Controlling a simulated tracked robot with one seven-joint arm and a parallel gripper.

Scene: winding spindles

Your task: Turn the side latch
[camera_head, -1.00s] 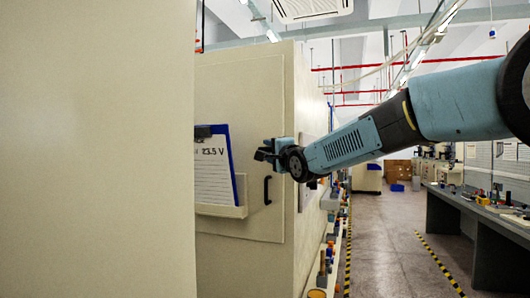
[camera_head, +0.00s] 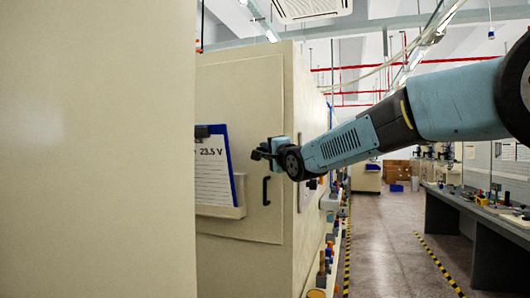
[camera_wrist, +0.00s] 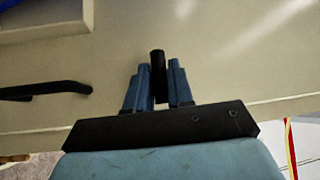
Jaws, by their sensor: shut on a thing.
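The side latch shows in the wrist view as a short black bar (camera_wrist: 158,68) on the pale cabinet door. It stands between the two blue fingers of my gripper (camera_wrist: 157,84), which are shut on it. In the head view my gripper (camera_head: 262,153) is at the right edge of the door, above and beside a black pull handle (camera_head: 266,190). The latch is small and dark there, and the fingers partly hide it, so its exact angle is hard to tell. The door (camera_head: 262,112) looks closed against the cabinet (camera_head: 302,85).
A clipboard with a paper (camera_head: 213,168) sits in a pale holder (camera_head: 220,211) on the door. The handle also shows in the wrist view (camera_wrist: 45,90). A large pale panel (camera_head: 95,150) fills the left. A workbench (camera_head: 480,212) stands right, beyond a clear aisle (camera_head: 390,240).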

